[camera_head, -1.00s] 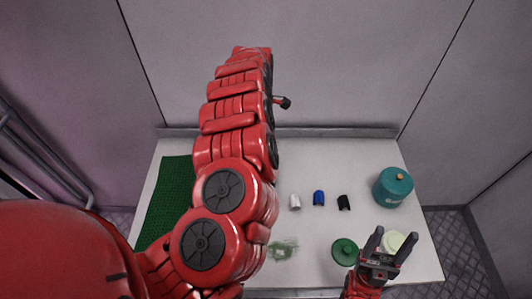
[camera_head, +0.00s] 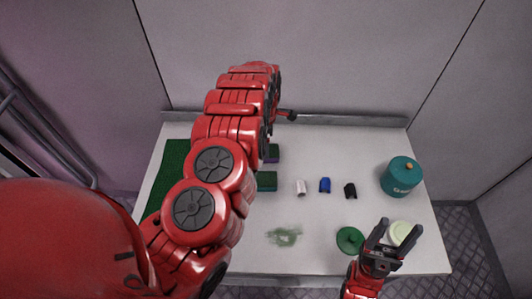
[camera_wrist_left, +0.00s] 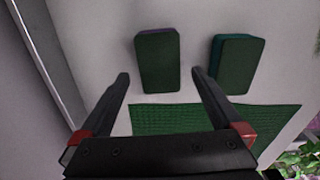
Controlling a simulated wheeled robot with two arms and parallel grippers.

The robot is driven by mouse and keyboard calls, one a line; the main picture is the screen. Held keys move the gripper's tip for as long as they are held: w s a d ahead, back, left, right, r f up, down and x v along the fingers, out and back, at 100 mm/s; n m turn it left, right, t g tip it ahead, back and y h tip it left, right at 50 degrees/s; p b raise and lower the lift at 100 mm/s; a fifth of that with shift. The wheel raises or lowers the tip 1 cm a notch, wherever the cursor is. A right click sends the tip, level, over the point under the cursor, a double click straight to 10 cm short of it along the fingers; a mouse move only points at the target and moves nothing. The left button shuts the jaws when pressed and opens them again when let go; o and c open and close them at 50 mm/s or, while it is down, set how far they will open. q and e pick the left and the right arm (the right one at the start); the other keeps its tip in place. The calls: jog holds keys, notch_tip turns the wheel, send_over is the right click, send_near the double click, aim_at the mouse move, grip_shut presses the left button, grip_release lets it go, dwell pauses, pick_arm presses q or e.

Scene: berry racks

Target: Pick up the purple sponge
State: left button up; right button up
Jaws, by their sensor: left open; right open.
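The purple sponge (camera_wrist_left: 158,60) has a dark green top face and a thin purple edge. In the left wrist view it lies ahead of my left gripper (camera_wrist_left: 160,77), roughly centred between the open fingertips. My right gripper (camera_head: 400,227) is open and empty at the right front.
A green mat (camera_head: 176,160) lies at the left of the white table (camera_head: 330,150). White (camera_head: 301,188), blue (camera_head: 325,185) and black (camera_head: 350,190) small items sit mid-table.

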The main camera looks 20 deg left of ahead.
aim_at(274, 155)
pick_arm(q)
jog(key=shift+w+f+p, duration=0.1)
jog(key=shift+f+p, duration=0.4)
jog(key=shift+f, duration=0.2)
notch_tip(274, 155, down, 2)
jog(key=shift+p, duration=0.4)
jog(key=shift+d+f, duration=0.1)
jog(key=shift+f, duration=0.8)
jog(key=c, duration=1.2)
jog(key=shift+c, duration=0.2)
jog(key=shift+r, duration=0.1)
